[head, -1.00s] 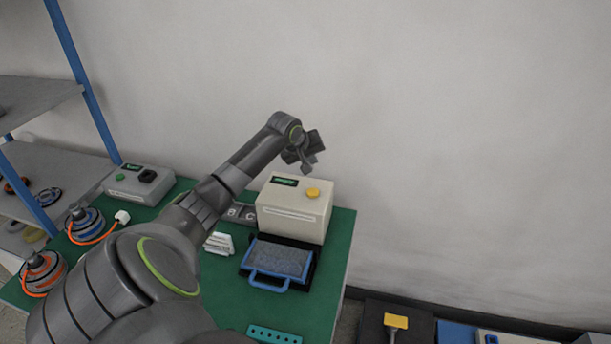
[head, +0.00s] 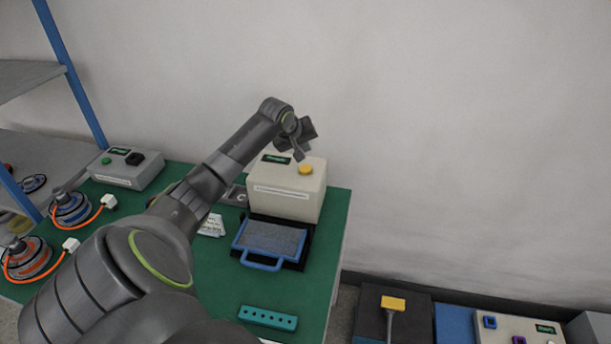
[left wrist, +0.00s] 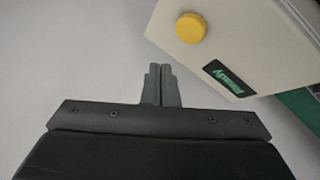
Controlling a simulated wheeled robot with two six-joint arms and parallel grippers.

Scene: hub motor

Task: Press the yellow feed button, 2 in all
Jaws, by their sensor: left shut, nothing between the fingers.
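The yellow feed button (head: 306,169) sits on the top of a cream box (head: 285,203) with a small dark green display, at the back of the green table. The button also shows in the left wrist view (left wrist: 190,27), at upper right, beyond the fingertips. My left gripper (head: 299,155) is above the box, close to the button in the head view. In the left wrist view its fingers (left wrist: 160,70) are together with nothing between them, pointing beside the button and apart from it. My right gripper is not in view.
A blue-handled tray (head: 262,264) of grey material lies in front of the box. A teal block with holes (head: 268,318) is nearer. A grey box (head: 127,170) and hub motors (head: 72,208) with orange cables stand left. A yellow-topped tool (head: 393,303) is at lower right.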

